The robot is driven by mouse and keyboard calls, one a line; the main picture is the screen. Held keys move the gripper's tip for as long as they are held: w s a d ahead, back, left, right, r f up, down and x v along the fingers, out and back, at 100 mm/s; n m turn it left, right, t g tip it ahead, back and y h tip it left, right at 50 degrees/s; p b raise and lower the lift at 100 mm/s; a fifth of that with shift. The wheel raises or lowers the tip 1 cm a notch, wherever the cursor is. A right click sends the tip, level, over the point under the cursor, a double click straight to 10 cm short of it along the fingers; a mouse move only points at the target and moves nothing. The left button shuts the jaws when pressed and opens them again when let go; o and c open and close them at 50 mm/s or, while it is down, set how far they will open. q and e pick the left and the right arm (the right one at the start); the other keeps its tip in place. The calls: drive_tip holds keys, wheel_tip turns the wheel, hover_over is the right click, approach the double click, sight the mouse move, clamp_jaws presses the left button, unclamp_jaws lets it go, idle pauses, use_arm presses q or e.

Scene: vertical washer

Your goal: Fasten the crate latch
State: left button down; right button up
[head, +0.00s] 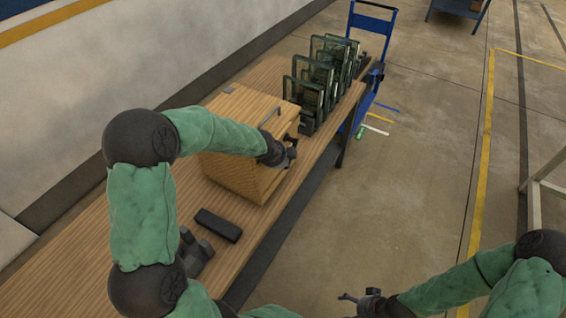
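The wooden crate (252,108) stands closed on the long table, its lid flat on top. A thin dark metal bar (270,117) shows near the crate's right edge; I cannot tell whether it is part of the latch. My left gripper (290,152) is at the crate's right-hand side, just below the lid edge. Gripper and forearm cover part of that side, and the latch cannot be made out clearly. Contact and finger opening are too small to tell. My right gripper (345,297) is low at the bottom of the view, away from the crate, fingers apart and empty.
The wooden table (75,252) runs along the wall. A black block (218,225) and dark grey parts (193,252) lie nearer than the crate. Several green-framed panels (308,92) stand behind it. A blue cart (371,24) is beyond.

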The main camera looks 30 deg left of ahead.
use_arm(q)
drive_tip(key=shift+w+f, duration=0.25)
drive_tip(key=shift+f, duration=0.25)
use_arm(e)
drive_tip(key=shift+f, duration=0.25)
